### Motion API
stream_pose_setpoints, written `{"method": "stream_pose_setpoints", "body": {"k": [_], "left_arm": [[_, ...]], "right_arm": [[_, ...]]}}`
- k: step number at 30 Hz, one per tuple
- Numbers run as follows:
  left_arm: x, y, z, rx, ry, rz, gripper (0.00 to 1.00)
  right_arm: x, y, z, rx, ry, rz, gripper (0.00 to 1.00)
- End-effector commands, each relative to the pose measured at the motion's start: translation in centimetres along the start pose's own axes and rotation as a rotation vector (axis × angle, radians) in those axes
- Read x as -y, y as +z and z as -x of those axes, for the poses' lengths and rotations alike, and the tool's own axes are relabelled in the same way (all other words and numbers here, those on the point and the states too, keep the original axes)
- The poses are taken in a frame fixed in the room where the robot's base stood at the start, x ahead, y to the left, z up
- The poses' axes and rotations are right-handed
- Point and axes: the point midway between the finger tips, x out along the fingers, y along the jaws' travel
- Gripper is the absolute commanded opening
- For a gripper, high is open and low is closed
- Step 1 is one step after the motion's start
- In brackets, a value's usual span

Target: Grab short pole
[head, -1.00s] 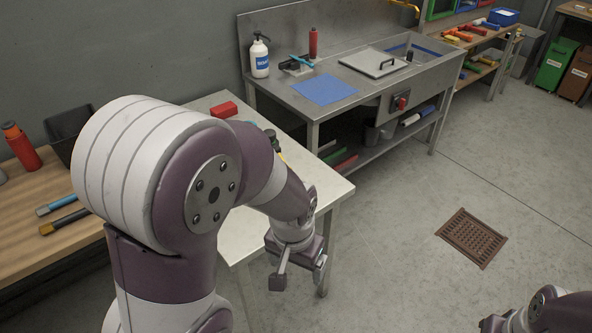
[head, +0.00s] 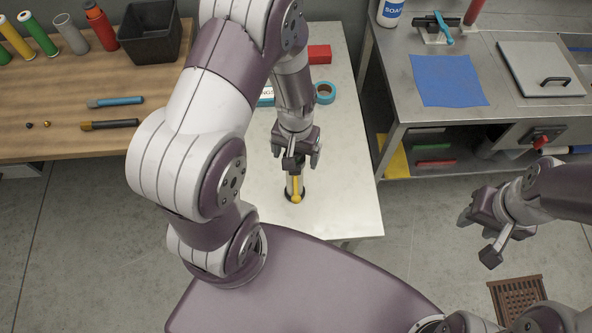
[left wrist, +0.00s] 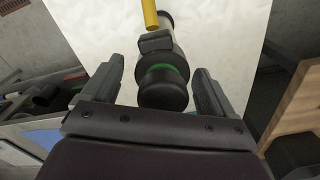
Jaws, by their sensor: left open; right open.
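My left gripper (head: 297,156) is open, pointing down over the white table. Just beneath it is a short pole-like piece (head: 295,190) with a dark end and a yellow bar, partly hidden by the gripper. In the left wrist view its black, green-ringed end (left wrist: 164,88) lies between the open fingers of my left gripper (left wrist: 157,70), with a gap on both sides. I cannot tell for certain that this is the task's short pole. My right gripper (head: 478,237) is open and empty above the floor at the right.
The white table (head: 345,205) also holds a red block (head: 319,54) and a teal tape roll (head: 325,93). A wooden bench (head: 60,135) at left holds a blue-handled rod (head: 115,101), a dark rod (head: 108,124), bottles and a black bin (head: 151,33). A steel sink bench (head: 440,118) stands right.

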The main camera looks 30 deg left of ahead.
Motion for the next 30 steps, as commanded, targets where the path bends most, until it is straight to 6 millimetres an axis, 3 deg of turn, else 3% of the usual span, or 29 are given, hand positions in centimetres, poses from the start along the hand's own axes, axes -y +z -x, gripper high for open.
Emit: {"method": "stream_pose_setpoints", "body": {"k": [8,16,30], "left_arm": [[0.0,0.0,-0.8,0.000,0.000,0.000,0.87],[0.0,0.0,-0.8,0.000,0.000,0.000,0.02],[0.0,-0.1,0.2,-0.004,0.000,0.000,0.00]], "right_arm": [[0.0,0.0,0.1,0.001,0.000,0.000,0.43],[0.0,0.0,0.1,0.000,0.000,0.000,0.43],[0.0,0.0,-0.2,0.000,0.000,0.000,0.43]]}}
